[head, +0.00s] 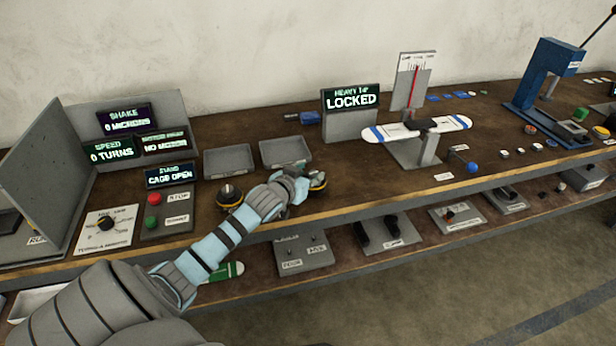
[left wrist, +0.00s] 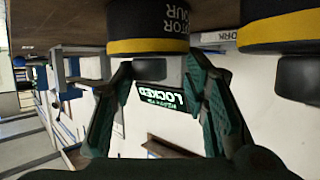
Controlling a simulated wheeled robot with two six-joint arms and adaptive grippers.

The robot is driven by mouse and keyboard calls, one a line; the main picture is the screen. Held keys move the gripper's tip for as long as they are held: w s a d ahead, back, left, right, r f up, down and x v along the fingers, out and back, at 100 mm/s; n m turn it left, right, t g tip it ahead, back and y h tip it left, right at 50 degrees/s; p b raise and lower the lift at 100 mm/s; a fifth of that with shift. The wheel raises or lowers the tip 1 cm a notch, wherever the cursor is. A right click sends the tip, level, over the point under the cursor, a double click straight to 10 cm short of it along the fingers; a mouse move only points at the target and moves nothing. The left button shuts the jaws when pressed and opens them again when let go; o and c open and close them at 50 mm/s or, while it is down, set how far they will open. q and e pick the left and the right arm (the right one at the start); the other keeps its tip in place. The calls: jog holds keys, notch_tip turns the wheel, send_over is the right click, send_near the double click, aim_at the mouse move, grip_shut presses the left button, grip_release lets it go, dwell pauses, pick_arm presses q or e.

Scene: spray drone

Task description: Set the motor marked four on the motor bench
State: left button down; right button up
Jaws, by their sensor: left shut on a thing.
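My left gripper (head: 308,186) is shut on a dark motor with a yellow band (head: 319,181), at the front of the upper shelf. In the left wrist view the fingers (left wrist: 158,80) close on the grey stub of this motor (left wrist: 150,25), whose lettering reads "OTOR" and "OUR", partly cut off. A second motor (head: 229,197) with a yellow band stands to the left on the shelf; a similar one shows at the right of the wrist view (left wrist: 285,28). My right gripper is not in view.
Two grey trays (head: 229,160) (head: 285,151) lie behind my gripper. A control box (head: 166,210) with red and green buttons and a dial plate (head: 106,229) are at the left. A "LOCKED" display (head: 351,98) and a balance stand with a propeller (head: 420,128) are to the right.

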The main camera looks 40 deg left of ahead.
pick_arm(q)
jog(key=c, duration=0.9)
grip_release()
jog(key=shift+c, duration=0.2)
jog(key=shift+s, duration=0.1)
jog(key=p+v, duration=0.3)
jog(key=v, duration=0.9)
jog(key=shift+p, duration=0.4)
